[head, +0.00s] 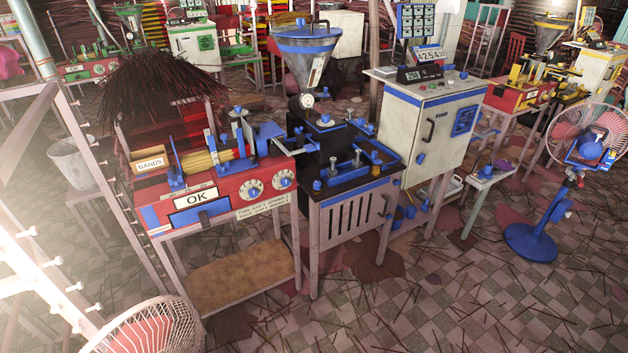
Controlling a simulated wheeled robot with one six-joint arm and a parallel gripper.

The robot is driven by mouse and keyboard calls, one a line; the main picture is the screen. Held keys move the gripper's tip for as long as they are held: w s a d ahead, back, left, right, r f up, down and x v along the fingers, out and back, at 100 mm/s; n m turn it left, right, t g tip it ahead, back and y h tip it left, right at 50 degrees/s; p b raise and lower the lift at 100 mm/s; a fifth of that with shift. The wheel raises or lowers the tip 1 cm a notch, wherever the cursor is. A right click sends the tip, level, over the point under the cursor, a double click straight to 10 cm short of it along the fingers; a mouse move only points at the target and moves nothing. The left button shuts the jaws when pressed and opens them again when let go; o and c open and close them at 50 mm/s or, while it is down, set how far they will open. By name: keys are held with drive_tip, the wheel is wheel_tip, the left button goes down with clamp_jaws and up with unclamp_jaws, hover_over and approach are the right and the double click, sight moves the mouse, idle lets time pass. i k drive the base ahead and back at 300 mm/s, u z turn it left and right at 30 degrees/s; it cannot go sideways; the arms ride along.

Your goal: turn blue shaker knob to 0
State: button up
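A blue and red machine with an "OK" sign (202,196) stands left of centre. Its red front carries two round white dials with blue knobs: a left knob (253,188) and a right knob (284,182). The dial markings are too small to read, so I cannot tell where either knob points or which is the shaker knob. A small sign (262,206) hangs below the dials, its text not legible. My gripper is not in view.
A dark extruder with a blue-rimmed hopper (308,50) adjoins the machine. A white cabinet (424,115) stands right of it. A blue fan (585,145) is at far right, a pink fan (150,330) at lower left. The checkered floor (400,310) in front has scattered sticks.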

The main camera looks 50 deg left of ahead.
sight(253, 192)
drive_tip(key=i, duration=1.2)
drive_tip(key=u, duration=0.85)
drive_tip(key=i, duration=0.85)
drive_tip(key=u, duration=1.15)
drive_tip(key=i, duration=0.35)
drive_tip(key=u, duration=0.2)
